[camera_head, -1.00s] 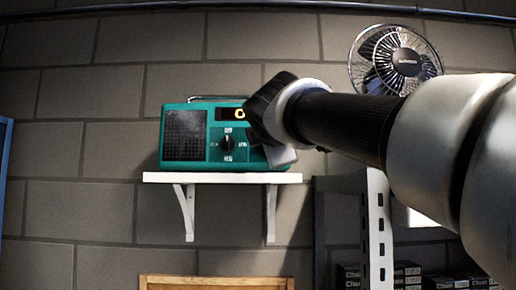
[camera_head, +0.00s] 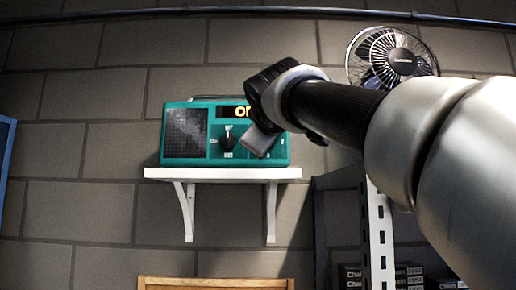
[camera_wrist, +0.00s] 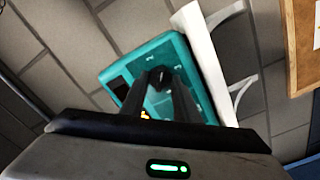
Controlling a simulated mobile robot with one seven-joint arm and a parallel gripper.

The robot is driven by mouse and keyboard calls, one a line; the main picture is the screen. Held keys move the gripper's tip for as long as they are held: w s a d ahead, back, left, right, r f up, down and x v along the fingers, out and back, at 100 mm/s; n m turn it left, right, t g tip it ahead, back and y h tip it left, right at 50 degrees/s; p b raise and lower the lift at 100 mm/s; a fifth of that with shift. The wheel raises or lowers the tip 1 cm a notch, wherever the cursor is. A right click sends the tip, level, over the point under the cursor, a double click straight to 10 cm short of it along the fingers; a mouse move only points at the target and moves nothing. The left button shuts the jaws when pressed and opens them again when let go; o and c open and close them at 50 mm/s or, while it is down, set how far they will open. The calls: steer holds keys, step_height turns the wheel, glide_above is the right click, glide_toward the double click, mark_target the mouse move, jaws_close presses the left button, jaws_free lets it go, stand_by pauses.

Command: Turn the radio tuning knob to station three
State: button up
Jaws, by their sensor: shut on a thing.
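The teal radio (camera_head: 190,160) stands on a white wall shelf, left of centre in the head view. It has a dark speaker, a left knob (camera_head: 228,140) and an orange-lit display (camera_head: 241,112), partly covered. My gripper (camera_head: 258,143) covers the radio's right half there, hiding the tuning knob. In the wrist view the radio (camera_wrist: 152,52) appears turned on its side. The dark tuning knob (camera_wrist: 160,75) sits between the fingertips of my gripper (camera_wrist: 160,82), which is shut on it. Small pale marks surround it, and where it points is too small to read.
The white shelf (camera_head: 222,175) runs under the radio, its edge close beside my gripper in the wrist view. A fan (camera_head: 392,58) stands to the right behind my arm. A metal rack (camera_head: 378,240) is below it. A wood-framed board (camera_head: 215,282) hangs underneath.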

steer(key=m+b, duration=0.2)
steer(key=m, duration=0.7)
steer(key=shift+r+m, duration=0.1)
steer(key=shift+m, duration=0.3)
stand_by(0.4)
steer(key=o, duration=1)
steer(key=shift+o, duration=0.2)
